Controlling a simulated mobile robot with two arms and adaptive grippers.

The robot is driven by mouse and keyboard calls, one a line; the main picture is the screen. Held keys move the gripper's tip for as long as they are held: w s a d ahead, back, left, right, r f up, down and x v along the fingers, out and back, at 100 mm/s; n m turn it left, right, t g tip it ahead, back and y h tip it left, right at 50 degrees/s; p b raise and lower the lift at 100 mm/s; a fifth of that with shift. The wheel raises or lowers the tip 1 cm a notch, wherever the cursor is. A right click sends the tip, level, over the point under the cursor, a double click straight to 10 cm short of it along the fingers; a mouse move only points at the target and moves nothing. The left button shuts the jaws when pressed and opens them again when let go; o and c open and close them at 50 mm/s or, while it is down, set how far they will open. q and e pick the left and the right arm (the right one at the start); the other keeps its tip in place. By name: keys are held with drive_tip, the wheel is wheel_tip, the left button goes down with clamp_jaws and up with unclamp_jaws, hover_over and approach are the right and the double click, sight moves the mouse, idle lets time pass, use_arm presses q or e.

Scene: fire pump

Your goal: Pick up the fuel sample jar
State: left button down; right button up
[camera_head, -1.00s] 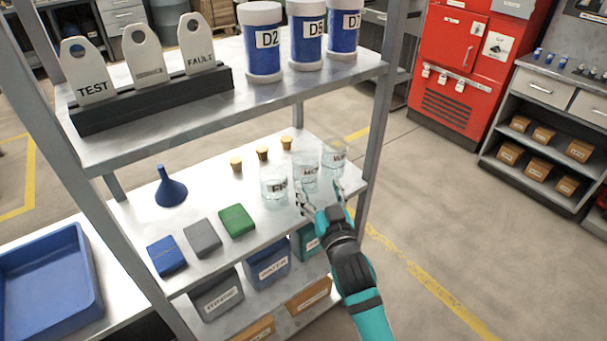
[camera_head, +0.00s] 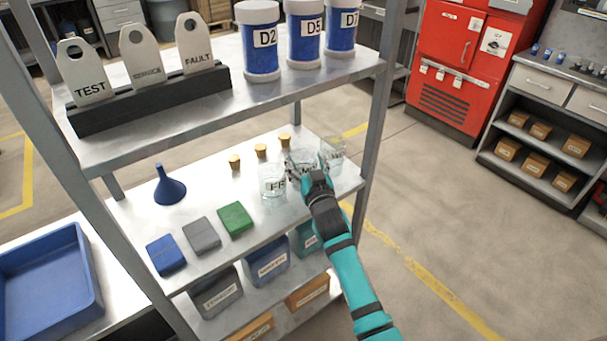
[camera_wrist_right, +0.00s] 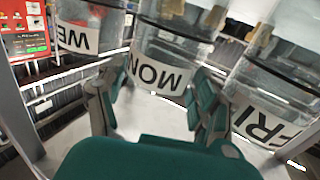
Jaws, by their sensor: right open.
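Three clear glass jars stand on the middle shelf. The jar labelled FRI (camera_head: 272,197) is on the left, the MON jar (camera_head: 299,157) is in the middle, and a third jar (camera_head: 334,151) is on the right. In the right wrist view the labels appear upside down: MON (camera_wrist_right: 172,52) in the centre, FRI (camera_wrist_right: 262,105) at right, and WE, partly cut off (camera_wrist_right: 88,30), at left. My right gripper (camera_head: 305,178) is open in front of the MON jar, its fingers (camera_wrist_right: 155,98) spread either side of it. Contact cannot be told. My left gripper is out of view.
Several cork stoppers (camera_head: 261,151) stand behind the jars. A blue funnel (camera_head: 169,188) and blue, grey and green blocks (camera_head: 235,218) sit to the left. An upper shelf (camera_head: 200,107) overhangs, and a metal post (camera_head: 374,130) rises at the right.

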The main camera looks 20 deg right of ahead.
drive_tip(key=c, duration=1.3)
drive_tip(key=shift+c, duration=0.2)
